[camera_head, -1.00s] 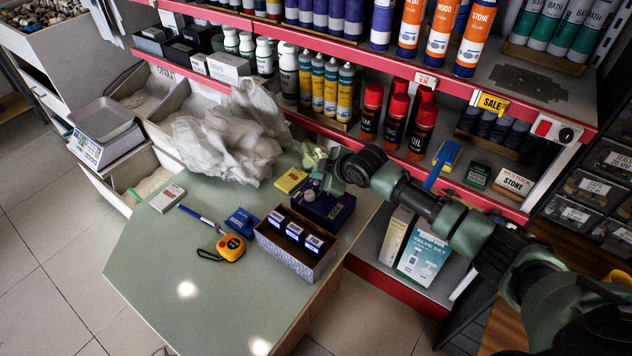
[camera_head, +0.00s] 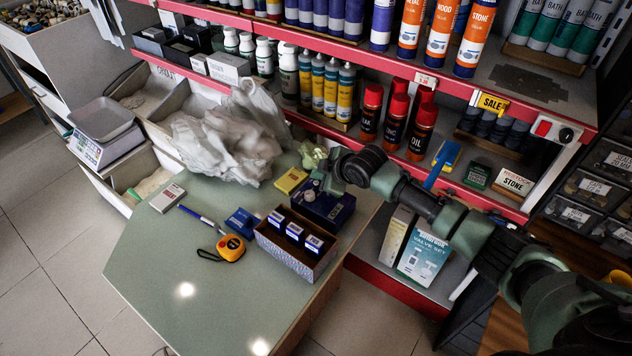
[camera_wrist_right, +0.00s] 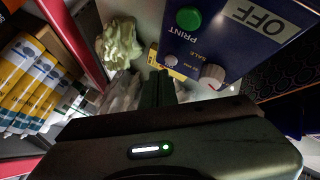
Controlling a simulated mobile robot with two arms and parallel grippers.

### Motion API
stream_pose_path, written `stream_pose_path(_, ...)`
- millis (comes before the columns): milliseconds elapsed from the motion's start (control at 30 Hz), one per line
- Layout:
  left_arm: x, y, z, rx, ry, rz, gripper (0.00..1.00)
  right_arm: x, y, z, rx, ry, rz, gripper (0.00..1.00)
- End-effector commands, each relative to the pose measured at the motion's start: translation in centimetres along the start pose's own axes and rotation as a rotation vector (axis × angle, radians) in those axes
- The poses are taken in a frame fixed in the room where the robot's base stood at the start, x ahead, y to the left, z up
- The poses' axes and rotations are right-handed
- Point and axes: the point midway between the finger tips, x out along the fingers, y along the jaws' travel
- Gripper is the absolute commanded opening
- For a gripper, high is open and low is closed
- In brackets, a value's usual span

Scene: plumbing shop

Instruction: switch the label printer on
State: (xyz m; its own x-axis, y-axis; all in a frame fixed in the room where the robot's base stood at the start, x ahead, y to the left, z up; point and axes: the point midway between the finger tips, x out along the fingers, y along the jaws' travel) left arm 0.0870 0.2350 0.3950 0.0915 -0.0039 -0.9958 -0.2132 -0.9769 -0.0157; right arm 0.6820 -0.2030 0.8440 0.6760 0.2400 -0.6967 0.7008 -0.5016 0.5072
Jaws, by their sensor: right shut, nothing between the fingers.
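The label printer (camera_head: 332,212) is a dark blue box on the green counter, behind a patterned carton. In the right wrist view its blue top (camera_wrist_right: 228,40) has a green PRINT button, a large pale knob and a smaller round knob, and a plate reading OFF; the lettering is upside down. My right gripper (camera_head: 326,180) reaches in from the right and is over the printer's back part. In the wrist view its dark fingers (camera_wrist_right: 158,88) are shut and empty, beside the knobs; I cannot tell whether they touch. My left gripper is not in view.
The carton (camera_head: 284,262) with blue-and-white boxes stands in front of the printer. A yellow packet (camera_head: 291,180), a crumpled bag (camera_head: 232,140), and a tape measure (camera_head: 231,247) lie near. Red-edged shelves with bottles rise behind. The counter's front left is clear.

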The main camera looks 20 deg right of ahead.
Motion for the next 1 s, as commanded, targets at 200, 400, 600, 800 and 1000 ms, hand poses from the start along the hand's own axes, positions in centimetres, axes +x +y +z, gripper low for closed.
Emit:
stream_pose_path(200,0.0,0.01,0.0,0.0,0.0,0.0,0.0,0.0,0.0,0.01,0.0,0.0,0.0,0.0)
stream_pose_path(400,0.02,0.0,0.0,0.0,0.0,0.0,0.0,0.03,-0.03,0.03,0.0,0.0,0.0,0.0)
stream_pose_path(600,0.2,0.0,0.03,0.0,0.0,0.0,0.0,0.47,-0.38,0.34,0.0,0.0,-0.001,0.0)
stream_pose_path(800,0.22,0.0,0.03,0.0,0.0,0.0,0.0,0.61,-0.47,0.44,0.0,0.0,0.0,0.0)
stream_pose_path(1000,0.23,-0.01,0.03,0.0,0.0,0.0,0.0,0.62,-0.48,0.45,0.0,0.0,0.0,0.0)
